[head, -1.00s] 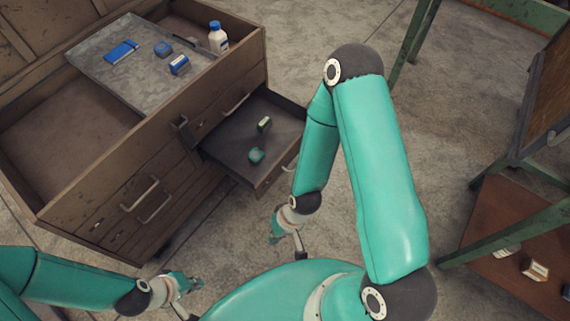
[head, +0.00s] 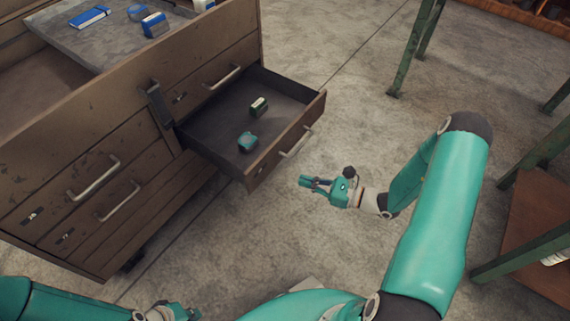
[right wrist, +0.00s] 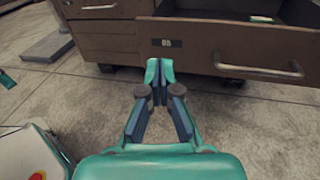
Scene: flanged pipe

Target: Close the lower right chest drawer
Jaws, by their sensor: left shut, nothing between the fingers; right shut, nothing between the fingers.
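The wooden chest (head: 95,140) stands at the left in the head view. Its lower right drawer (head: 222,118) is pulled out, below a shut drawer, and holds two small green items (head: 248,141). The drawer's front and bar handle (head: 296,142) face my right gripper (head: 304,182). That gripper is shut and empty, a short way in front of the drawer front and apart from it in the head view. In the right wrist view its fingertips (right wrist: 160,66) point at the drawer front, left of the handle (right wrist: 258,68). My left gripper (head: 190,313) is shut at the bottom edge, partly cut off.
Green-legged tables (head: 545,150) stand at the right. Bare concrete floor (head: 350,75) lies between them and the chest.

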